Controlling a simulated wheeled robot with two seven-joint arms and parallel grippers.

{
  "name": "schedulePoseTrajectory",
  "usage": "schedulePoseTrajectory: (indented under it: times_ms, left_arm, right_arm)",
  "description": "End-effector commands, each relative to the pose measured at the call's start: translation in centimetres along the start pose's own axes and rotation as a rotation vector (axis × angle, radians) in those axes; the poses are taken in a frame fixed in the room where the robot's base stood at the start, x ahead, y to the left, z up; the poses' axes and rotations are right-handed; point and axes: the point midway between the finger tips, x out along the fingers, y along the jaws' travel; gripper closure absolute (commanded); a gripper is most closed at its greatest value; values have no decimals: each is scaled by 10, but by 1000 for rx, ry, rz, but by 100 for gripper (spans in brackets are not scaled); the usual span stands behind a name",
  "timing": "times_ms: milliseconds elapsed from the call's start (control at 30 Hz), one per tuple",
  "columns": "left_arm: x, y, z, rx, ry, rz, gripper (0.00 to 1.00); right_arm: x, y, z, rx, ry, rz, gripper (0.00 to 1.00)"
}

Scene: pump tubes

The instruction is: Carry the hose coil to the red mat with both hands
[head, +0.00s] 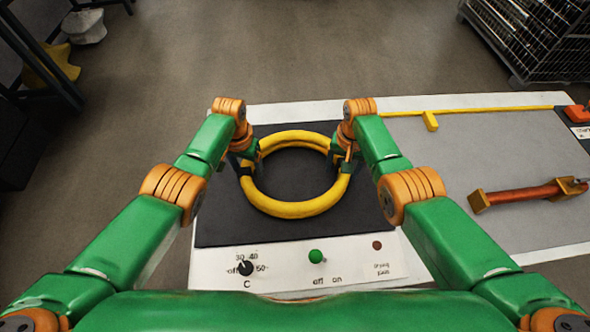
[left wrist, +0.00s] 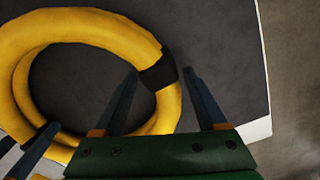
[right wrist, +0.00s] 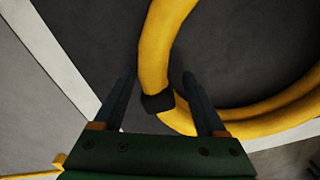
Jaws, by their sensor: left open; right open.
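The yellow hose coil (head: 295,209) lies flat on a dark square pad (head: 216,226), with black bands at its left and right sides. My left gripper (head: 243,166) is at the coil's left side, open. In the left wrist view its fingers (left wrist: 160,73) stand on either side of the coil (left wrist: 103,28) at a black band. My right gripper (head: 348,165) is at the coil's right side, open. In the right wrist view its fingers (right wrist: 158,77) straddle the coil (right wrist: 160,40) near the other black band. I cannot make out a red mat.
A panel with a dial (head: 246,268) and a green knob (head: 316,256) lies in front of the pad. To the right are a grey surface (head: 440,180), a yellow bar (head: 475,112) and a reddish-brown bar (head: 525,194). A wire rack (head: 535,45) stands on the floor beyond.

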Motion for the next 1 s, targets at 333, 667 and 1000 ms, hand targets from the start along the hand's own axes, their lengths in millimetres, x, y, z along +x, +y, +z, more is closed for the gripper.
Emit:
schedulePoseTrajectory:
  times_ms: [333,667,1000]
  left_arm:
    - [11,0,1,-1,1,-2,26]
    - [11,-1,1,-1,0,-2,85]
    - [10,-1,1,-1,0,-3,100]
  right_arm:
    - [11,0,0,0,2,0,26]
    - [10,1,1,0,1,0,86]
    - [10,1,1,0,0,1,100]
